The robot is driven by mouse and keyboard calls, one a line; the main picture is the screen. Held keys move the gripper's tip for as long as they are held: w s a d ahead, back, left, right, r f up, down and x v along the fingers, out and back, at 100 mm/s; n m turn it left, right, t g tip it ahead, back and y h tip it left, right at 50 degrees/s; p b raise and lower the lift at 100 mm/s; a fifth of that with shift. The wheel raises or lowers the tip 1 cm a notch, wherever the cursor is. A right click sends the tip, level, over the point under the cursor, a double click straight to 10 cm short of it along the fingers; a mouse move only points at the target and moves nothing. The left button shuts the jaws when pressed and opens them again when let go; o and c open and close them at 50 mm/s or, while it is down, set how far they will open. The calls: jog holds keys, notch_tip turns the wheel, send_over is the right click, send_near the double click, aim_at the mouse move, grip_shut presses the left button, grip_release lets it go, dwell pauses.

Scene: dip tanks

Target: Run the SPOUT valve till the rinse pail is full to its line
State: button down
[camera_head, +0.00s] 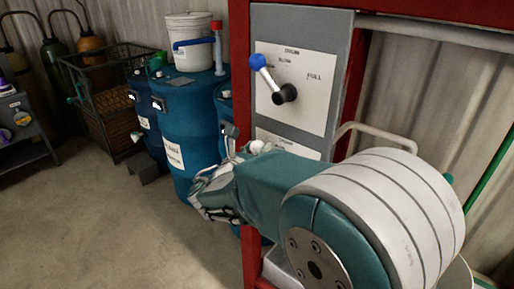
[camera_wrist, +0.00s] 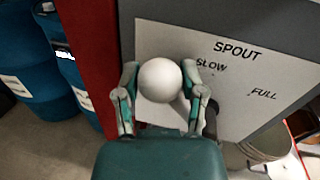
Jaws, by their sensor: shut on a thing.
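The SPOUT valve has a white ball knob (camera_wrist: 160,80) on a short lever in front of a white plate (camera_wrist: 235,60) marked SPOUT, SLOW and FULL. The lever runs down-right from the knob toward a dark hub, and it points away from the FULL mark. My gripper (camera_wrist: 162,92) is shut on the knob, one finger on each side. In the head view my gripper (camera_head: 245,146) and the knob (camera_head: 262,147) are partly hidden by my arm. A pail (camera_wrist: 266,142) shows in part at the wrist view's lower right; its line and water level cannot be made out.
Above is another valve with a blue knob (camera_head: 257,61) on its own plate. A red post (camera_head: 240,60) edges the panel. Blue drums (camera_head: 185,125) stand left, one bearing a white bucket (camera_head: 188,40). The floor (camera_head: 90,225) at left is clear.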

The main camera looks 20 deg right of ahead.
aim_at(279, 138)
jog(key=shift+r, duration=0.1)
jog(key=m, duration=0.1)
jog(key=s+d+r+m, duration=0.1)
jog(key=m, duration=0.1)
jog(key=shift+s+r, duration=0.2)
jog(key=shift+s, duration=0.1)
jog(key=shift+s+d+r+m+h, duration=0.2)
jog(key=shift+s+d+m+h, duration=0.25)
jog(key=shift+m, duration=0.6)
jog(key=shift+s+d+r+m+h, duration=0.3)
jog(key=shift+s+m, duration=0.25)
jog(key=shift+m, duration=0.5)
jog(key=shift+f, duration=0.1)
jog(key=shift+c, duration=0.9)
grip_release()
jog(key=shift+s, duration=0.1)
